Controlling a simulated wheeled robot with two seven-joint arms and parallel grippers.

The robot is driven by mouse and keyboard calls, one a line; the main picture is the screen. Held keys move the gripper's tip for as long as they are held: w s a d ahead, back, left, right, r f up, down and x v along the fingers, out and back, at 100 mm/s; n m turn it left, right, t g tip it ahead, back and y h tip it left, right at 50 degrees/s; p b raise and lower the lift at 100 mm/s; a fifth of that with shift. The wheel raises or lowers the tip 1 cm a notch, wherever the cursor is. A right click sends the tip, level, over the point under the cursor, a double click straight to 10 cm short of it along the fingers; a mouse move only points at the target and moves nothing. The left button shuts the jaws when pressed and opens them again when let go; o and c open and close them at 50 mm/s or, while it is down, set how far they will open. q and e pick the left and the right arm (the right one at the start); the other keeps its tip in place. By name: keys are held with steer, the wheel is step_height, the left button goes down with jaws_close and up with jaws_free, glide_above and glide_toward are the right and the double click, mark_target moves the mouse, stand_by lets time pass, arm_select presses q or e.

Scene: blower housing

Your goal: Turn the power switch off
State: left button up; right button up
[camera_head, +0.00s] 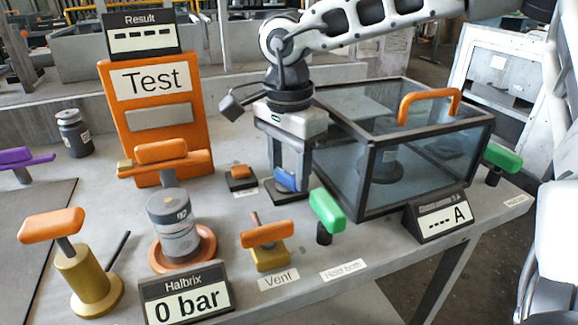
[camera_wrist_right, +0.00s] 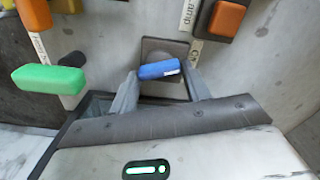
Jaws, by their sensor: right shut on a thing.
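A small blue switch (camera_head: 286,180) stands on a dark square base on the grey bench, left of the glass-sided box. My right gripper (camera_head: 288,176) points down over it from above. In the right wrist view the blue switch (camera_wrist_right: 160,69) sits between the two fingertips (camera_wrist_right: 160,80), which are shut on its sides. The fingers hide part of it in the head view. An orange switch (camera_head: 240,172) on a black base is just to its left. I cannot read which label says power. My left gripper is not in view.
The glass box (camera_head: 455,165) with an orange handle is close on the right. A green-handled knob (camera_head: 327,210) stands in front. An orange Test panel (camera_head: 155,115), a Halbrix display (camera_head: 186,295) and orange-handled valves (camera_head: 268,236) are on the left.

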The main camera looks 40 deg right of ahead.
mark_target(288, 172)
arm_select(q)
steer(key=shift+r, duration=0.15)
arm_select(e)
steer(key=shift+n, duration=0.8)
steer(key=o, duration=1)
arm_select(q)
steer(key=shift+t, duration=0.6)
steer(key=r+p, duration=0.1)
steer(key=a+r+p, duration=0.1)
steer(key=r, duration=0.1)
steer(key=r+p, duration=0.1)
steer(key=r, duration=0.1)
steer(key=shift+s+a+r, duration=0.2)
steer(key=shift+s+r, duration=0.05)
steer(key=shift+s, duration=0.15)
arm_select(e)
step_height(288, 172, up, 16)
